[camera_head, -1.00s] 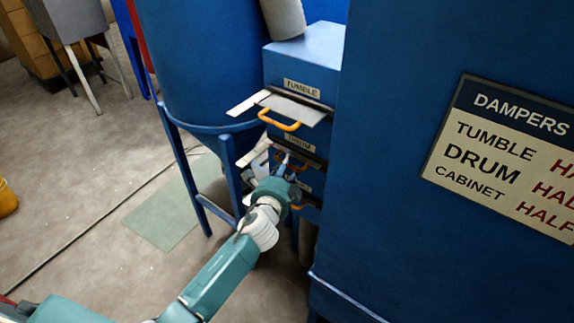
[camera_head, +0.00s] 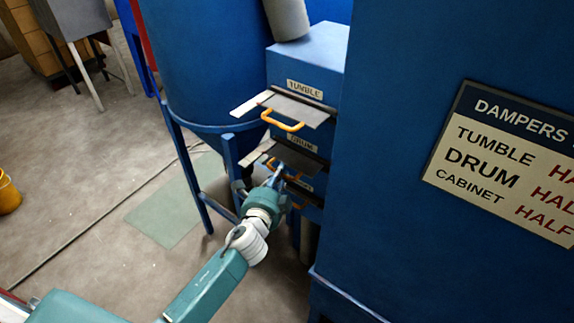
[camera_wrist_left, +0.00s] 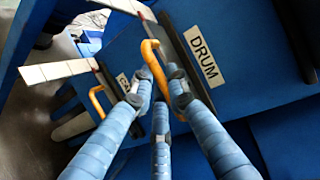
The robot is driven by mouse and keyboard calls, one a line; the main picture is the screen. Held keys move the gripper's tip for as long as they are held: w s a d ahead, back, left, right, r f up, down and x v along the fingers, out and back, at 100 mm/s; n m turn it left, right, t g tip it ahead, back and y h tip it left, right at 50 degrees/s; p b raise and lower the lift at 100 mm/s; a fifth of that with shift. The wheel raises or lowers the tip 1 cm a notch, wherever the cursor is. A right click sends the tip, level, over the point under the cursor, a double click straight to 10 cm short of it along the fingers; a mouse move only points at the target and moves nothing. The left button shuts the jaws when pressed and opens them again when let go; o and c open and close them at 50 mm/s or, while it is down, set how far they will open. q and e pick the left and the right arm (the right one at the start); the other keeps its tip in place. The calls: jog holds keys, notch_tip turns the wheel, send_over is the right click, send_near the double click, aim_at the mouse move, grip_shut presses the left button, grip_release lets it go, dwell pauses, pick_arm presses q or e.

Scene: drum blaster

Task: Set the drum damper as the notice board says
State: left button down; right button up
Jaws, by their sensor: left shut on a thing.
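The drum damper (camera_head: 300,158) is a grey plate sticking partly out of the slot under the DRUM label (camera_head: 301,142). My left gripper (camera_head: 276,176) is at its front edge. In the left wrist view, my left gripper's fingers (camera_wrist_left: 160,85) are closed around the damper's orange handle (camera_wrist_left: 152,58), beside the DRUM label (camera_wrist_left: 205,60). A pale strip (camera_head: 256,152) juts out at the damper's left. The notice board (camera_head: 505,160) lists tumble, drum and cabinet. Cabinet reads HALF; the tumble and drum words are cut off at the right edge after HA and HAL. My right gripper is not in view.
The tumble damper (camera_head: 298,109) sticks out above, with its orange handle (camera_head: 283,121). The cabinet handle (camera_wrist_left: 97,102) is close below. A blue drum hopper (camera_head: 205,60) with legs stands left, and a large blue cabinet (camera_head: 400,220) right. The floor at left is mostly open.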

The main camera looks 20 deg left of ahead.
pick_arm(q)
jog(key=shift+s, duration=0.35)
jog(key=c, duration=1.7)
grip_release()
jog(key=shift+w, duration=0.15)
jog(key=s, duration=0.4)
jog(key=s+r, duration=0.1)
jog(key=s, duration=0.3)
jog(key=s+r, duration=0.1)
jog(key=s, duration=0.2)
jog(key=shift+s+d, duration=0.3)
jog(key=shift+s, duration=0.1)
